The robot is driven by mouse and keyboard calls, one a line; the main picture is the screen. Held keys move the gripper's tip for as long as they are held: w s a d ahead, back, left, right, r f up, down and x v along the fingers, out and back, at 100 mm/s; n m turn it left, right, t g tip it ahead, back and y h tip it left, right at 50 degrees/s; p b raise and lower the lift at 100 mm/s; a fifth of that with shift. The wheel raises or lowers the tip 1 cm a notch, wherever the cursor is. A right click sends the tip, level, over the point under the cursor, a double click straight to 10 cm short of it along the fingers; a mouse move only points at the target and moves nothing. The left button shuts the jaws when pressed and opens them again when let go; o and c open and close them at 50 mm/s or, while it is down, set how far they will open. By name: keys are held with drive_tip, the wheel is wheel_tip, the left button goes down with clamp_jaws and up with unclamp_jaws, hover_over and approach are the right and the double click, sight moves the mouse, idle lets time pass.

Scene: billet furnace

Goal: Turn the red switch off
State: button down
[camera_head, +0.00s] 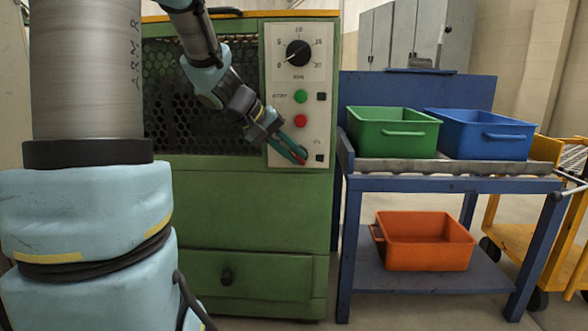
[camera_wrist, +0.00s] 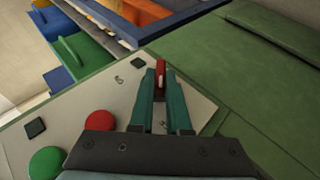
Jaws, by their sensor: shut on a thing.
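The red switch (camera_wrist: 159,70) is a small red lever with a pale base, low on the light control panel (camera_head: 282,60) of the green machine. In the wrist view it sits between the tips of my green-fingered gripper (camera_wrist: 158,78), which is shut on it. In the head view my gripper (camera_head: 297,156) reaches the panel's lower right from the upper left. Its fingers mostly hide the switch there. Whether the lever is in its on or off position I cannot tell.
Above the switch are a round red button (camera_head: 301,120), a green button (camera_head: 300,96) and a black dial (camera_head: 298,53). To the right stands a blue table (camera_head: 440,184) with a green bin (camera_head: 392,128) and blue bin (camera_head: 480,134). An orange bin (camera_head: 424,241) sits below.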

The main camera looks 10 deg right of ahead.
drive_tip(key=shift+w+h+b, duration=0.2)
drive_tip(key=shift+h+b, duration=0.1)
drive_tip(key=shift+b, duration=0.3)
drive_tip(key=c, duration=0.9)
unclamp_jaws()
drive_tip(key=shift+s, duration=0.1)
drive_tip(key=shift+p+v, duration=2.05)
drive_tip(key=shift+v, duration=3.35)
drive_tip(key=shift+f, duration=0.1)
